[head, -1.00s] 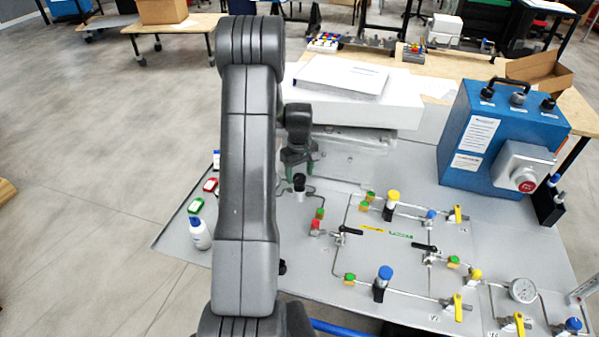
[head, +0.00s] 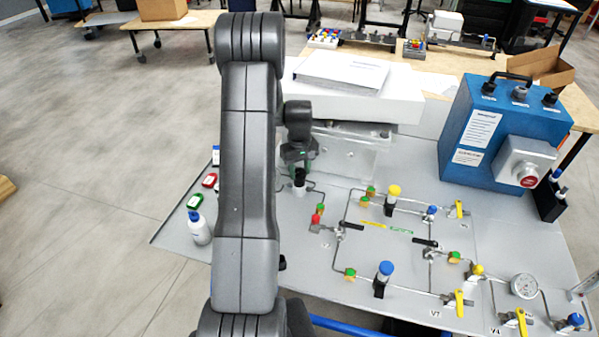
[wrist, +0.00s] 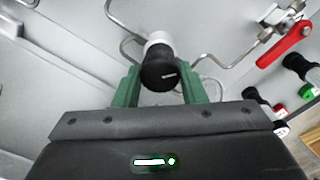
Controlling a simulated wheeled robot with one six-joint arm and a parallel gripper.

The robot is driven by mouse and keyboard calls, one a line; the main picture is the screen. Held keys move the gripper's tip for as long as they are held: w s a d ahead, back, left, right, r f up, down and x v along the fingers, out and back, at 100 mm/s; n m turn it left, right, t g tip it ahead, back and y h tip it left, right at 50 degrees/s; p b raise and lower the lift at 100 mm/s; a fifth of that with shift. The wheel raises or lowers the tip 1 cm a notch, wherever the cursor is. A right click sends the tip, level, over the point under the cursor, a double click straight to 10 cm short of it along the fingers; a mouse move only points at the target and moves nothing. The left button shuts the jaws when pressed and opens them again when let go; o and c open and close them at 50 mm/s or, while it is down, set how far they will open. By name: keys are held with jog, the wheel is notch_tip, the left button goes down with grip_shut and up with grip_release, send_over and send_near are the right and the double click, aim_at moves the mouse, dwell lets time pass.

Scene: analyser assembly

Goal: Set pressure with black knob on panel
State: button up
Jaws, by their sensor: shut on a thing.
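The black knob (wrist: 160,73) sits on a light-coloured body fixed to the panel, with a short white mark on its top. In the wrist view it lies between the two green fingers of my gripper (wrist: 160,88), which is shut on it. In the head view the knob (head: 299,176) stands upright at the panel's back left. My gripper (head: 299,160) reaches down to it from above and behind. The panel (head: 330,285) carries pipes and valves. My arm hides part of its left side.
A yellow-topped knob (head: 394,191), a blue-topped knob (head: 386,268) and black valve levers stand to the right. A pressure gauge (head: 524,286) is at far right. A blue box (head: 490,140) with a red button stands behind. A white bottle (head: 198,228) stands left.

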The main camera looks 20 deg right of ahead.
aim_at(300, 172)
jog(key=shift+m+b, duration=0.35)
jog(key=shift+m, duration=0.45)
jog(key=o, duration=1)
notch_tip(300, 172, up, 14)
jog(key=shift+f+b, duration=0.1)
jog(key=shift+b, duration=1.05)
jog(key=shift+f, duration=0.1)
notch_tip(300, 172, down, 14)
jog(key=shift+r+p, duration=0.15)
jog(key=shift+p, duration=1.05)
